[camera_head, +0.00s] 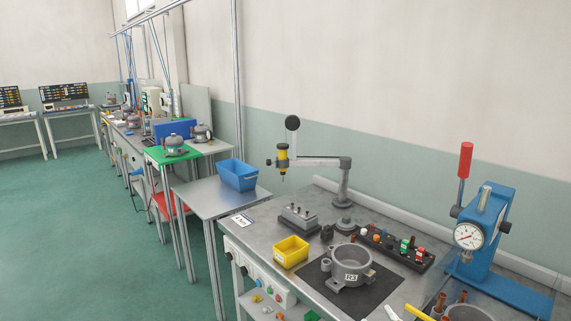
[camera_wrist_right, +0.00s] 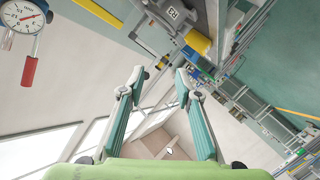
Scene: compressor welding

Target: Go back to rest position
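My right gripper (camera_wrist_right: 160,75) shows in the right wrist view. Its two green-padded fingers stand apart with a clear gap and nothing between them. The view there is strongly tilted, with wall and floor behind the fingers. Neither gripper can be made out in the head view, and my left gripper is not seen. On the workbench (camera_head: 246,234) in the head view, a grey compressor housing (camera_head: 352,264) stands upright on a black mat (camera_head: 313,280).
The bench also holds a yellow bin (camera_head: 290,252), a black rack (camera_head: 399,251) of small parts, a jointed arm tool (camera_head: 318,162) and a blue press (camera_head: 487,245) with gauge and red handle. A blue bin (camera_head: 237,175) sits on a side table (camera_head: 205,199). Green floor (camera_head: 75,225) is open at left.

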